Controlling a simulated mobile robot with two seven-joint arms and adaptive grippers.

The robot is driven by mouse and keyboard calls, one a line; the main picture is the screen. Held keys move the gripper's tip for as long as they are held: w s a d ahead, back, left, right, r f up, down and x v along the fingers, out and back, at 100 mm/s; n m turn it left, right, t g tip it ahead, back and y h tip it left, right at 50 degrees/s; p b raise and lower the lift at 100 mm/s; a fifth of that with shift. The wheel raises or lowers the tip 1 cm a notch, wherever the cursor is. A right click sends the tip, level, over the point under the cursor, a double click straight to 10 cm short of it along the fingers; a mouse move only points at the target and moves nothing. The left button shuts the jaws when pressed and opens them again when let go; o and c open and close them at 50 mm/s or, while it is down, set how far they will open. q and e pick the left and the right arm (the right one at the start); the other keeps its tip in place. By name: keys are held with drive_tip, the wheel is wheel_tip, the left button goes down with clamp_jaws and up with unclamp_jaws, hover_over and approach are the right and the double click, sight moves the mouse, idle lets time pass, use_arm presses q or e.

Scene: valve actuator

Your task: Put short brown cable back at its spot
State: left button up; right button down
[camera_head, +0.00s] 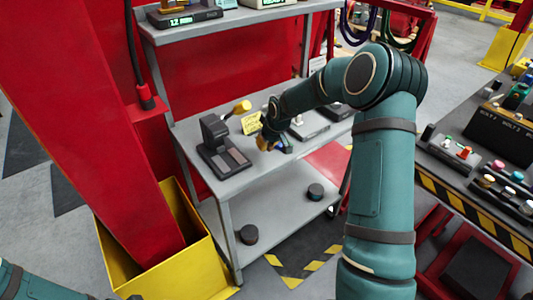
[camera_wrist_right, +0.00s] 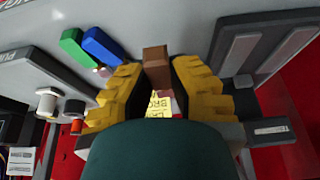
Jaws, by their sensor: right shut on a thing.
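My right gripper (camera_head: 268,141) reaches over the middle shelf of the grey rack. In the right wrist view its yellow fingers (camera_wrist_right: 157,75) are shut on a brown block-shaped piece (camera_wrist_right: 155,58), which looks like the end of the short brown cable. The rest of the cable is hidden by the fingers and wrist. A yellow note (camera_wrist_right: 159,103) with partly readable lettering shows between the fingers, beyond the held piece; it also shows in the head view (camera_head: 251,122). My left gripper is out of view.
Blue (camera_wrist_right: 102,45) and green (camera_wrist_right: 77,52) plugs lie beside the fingers. A dark grey device (camera_head: 224,150) stands left of the gripper on the shelf (camera_head: 228,186). A red post (camera_head: 90,130) stands at left, a control desk (camera_head: 480,150) at right.

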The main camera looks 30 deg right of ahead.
sight(267, 157)
drive_tip(key=shift+f+b, duration=0.3)
drive_tip(key=shift+f, duration=1.85)
drive_tip(key=shift+f, duration=0.1)
drive_tip(key=c, duration=1)
unclamp_jaws()
drive_tip(key=shift+c, duration=0.2)
